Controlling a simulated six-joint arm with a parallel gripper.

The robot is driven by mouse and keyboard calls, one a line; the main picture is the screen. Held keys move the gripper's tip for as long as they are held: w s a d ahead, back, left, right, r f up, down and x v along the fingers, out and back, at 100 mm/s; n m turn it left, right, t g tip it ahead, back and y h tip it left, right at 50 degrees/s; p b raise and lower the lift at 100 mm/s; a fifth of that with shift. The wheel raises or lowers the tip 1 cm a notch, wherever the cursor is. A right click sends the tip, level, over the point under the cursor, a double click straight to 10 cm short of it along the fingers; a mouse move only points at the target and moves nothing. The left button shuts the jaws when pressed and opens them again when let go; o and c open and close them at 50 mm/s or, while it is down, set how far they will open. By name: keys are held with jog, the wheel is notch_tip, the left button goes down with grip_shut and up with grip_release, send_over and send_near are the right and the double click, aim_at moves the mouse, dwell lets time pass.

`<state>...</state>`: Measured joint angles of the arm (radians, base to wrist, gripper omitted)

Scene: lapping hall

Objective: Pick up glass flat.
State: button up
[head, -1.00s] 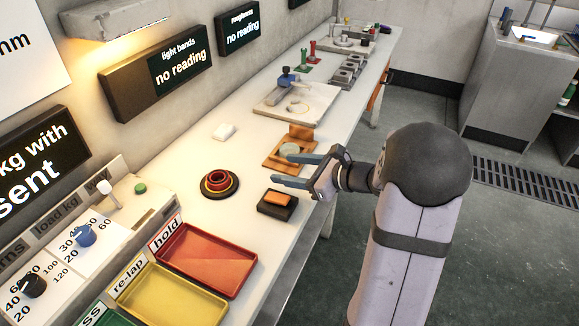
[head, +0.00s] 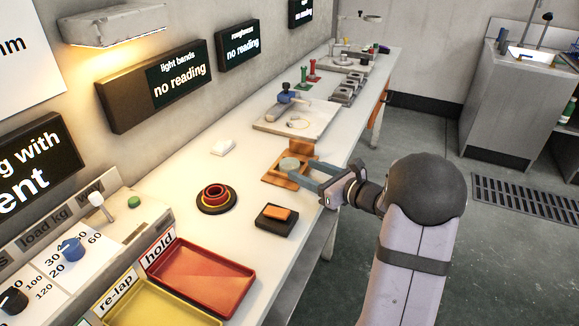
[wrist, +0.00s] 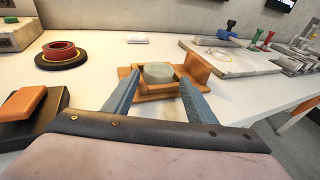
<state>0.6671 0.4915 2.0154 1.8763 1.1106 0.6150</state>
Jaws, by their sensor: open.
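The glass flat (head: 290,164) is a pale grey-green round disc. It sits in an orange-brown wooden holder (head: 273,178) on the bench. In the wrist view the disc (wrist: 158,73) lies ahead, between the lines of the two fingers. My gripper (head: 297,171) has blue-grey fingers spread apart; in the wrist view my gripper (wrist: 155,85) is open with nothing between its fingertips. The fingertips are close to the near side of the holder. I cannot tell whether they touch it.
A black block with an orange pad (head: 276,216) and a red ringed stand (head: 216,198) are on the near bench. A red tray (head: 205,275) and yellow tray (head: 160,306) lie in front. A pale plate (head: 312,122) lies beyond the holder. A white block (head: 222,147) is near the wall.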

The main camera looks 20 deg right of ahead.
aim_at(294, 166)
jog(key=x, duration=0.3)
jog(key=shift+w+a+r, duration=0.1)
jog(key=shift+w+a, duration=0.25)
jog(key=shift+w+a+f, duration=0.2)
jog(key=shift+w, duration=0.35)
jog(key=shift+f, duration=0.1)
